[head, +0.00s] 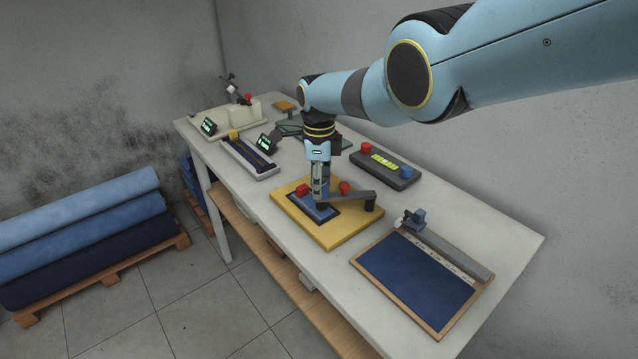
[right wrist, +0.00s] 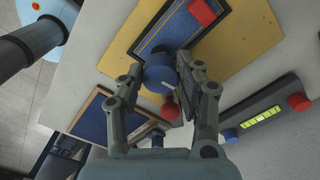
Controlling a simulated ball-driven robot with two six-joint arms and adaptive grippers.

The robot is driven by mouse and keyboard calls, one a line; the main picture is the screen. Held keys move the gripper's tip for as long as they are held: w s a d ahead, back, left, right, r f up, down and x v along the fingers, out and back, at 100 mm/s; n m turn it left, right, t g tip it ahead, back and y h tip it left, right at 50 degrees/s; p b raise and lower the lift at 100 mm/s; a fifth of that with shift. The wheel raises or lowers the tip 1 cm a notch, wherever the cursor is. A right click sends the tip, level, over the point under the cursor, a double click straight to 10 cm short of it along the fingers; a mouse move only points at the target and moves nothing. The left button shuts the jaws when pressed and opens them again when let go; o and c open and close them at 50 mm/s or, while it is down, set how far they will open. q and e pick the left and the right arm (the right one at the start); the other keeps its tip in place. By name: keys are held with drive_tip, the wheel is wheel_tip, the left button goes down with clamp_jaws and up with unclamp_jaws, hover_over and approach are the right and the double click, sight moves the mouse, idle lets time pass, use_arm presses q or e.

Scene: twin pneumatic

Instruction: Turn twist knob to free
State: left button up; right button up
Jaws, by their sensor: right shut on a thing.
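The twist knob (right wrist: 158,73) is a round blue knob with a short white line on its face, and it sits on the yellow board (head: 347,238). My right gripper (right wrist: 161,76) has its two fingers closed on either side of the knob in the right wrist view. In the head view my right gripper (head: 320,197) points down over the board and mostly hides the knob. My left gripper is not in view.
A grey bar (head: 348,197) with a black post (head: 370,203) lies across the board. A dark box (head: 385,170) with a lit display is behind. A blue framed mat (head: 410,280) lies at the front right. Other devices (head: 250,158) stand farther left on the white table.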

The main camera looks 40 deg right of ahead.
drive_tip(key=shift+m, duration=0.6)
drive_tip(key=o, duration=1.1)
drive_tip(key=shift+o, duration=0.2)
drive_tip(key=shift+w+r, duration=0.15)
drive_tip(key=shift+r, duration=0.6)
wheel_tip(320, 180, up, 10)
drive_tip(key=shift+r, duration=0.25)
